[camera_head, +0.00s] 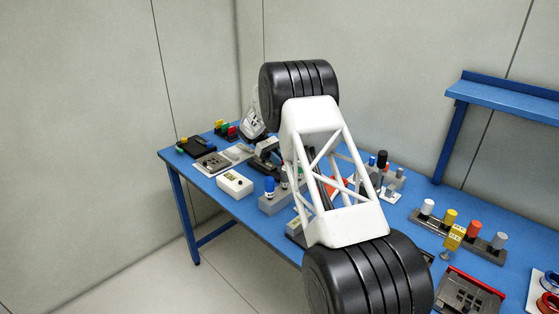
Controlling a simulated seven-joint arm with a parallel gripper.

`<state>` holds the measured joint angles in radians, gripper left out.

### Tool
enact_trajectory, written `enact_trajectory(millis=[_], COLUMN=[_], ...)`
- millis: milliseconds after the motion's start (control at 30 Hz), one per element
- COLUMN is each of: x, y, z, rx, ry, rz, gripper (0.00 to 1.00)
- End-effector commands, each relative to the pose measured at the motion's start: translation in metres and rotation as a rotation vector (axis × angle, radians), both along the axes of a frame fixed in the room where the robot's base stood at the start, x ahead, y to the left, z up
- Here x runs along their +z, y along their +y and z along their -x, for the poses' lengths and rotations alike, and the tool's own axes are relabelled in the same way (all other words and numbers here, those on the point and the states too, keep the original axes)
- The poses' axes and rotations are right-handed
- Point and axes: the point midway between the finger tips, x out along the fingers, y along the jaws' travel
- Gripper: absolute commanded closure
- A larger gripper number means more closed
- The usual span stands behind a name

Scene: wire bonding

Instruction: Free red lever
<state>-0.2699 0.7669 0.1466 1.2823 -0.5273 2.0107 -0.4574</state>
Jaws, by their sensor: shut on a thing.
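My gripper (266,153) seems to be the dark end below my white wrist link, low over the back left of the table. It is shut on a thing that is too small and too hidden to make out. A small red part (232,131) stands beside green and yellow ones at the back left, left of the gripper; I cannot tell whether it is the red lever. Another red-orange piece (335,185) shows through my white truss link, partly hidden. My arm covers the middle of the table.
The blue table (230,211) holds a white box (235,184), a grey block with a blue knob (269,186), and a rack of coloured cylinders (473,228). A red-edged tray (470,293) is at the front right. A blue shelf (510,95) rises at the back right.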

Motion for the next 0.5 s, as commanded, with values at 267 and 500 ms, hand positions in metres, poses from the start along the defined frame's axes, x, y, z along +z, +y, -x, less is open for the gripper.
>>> enact_trajectory(millis=[267,500], x=[-0.0007,-0.0005], y=[0.0001,0.0], z=[0.0002,0.0002], rx=[0.0,0.0], ry=[0.001,-0.001], rz=[-0.001,-0.001], gripper=[0.55,0.55])
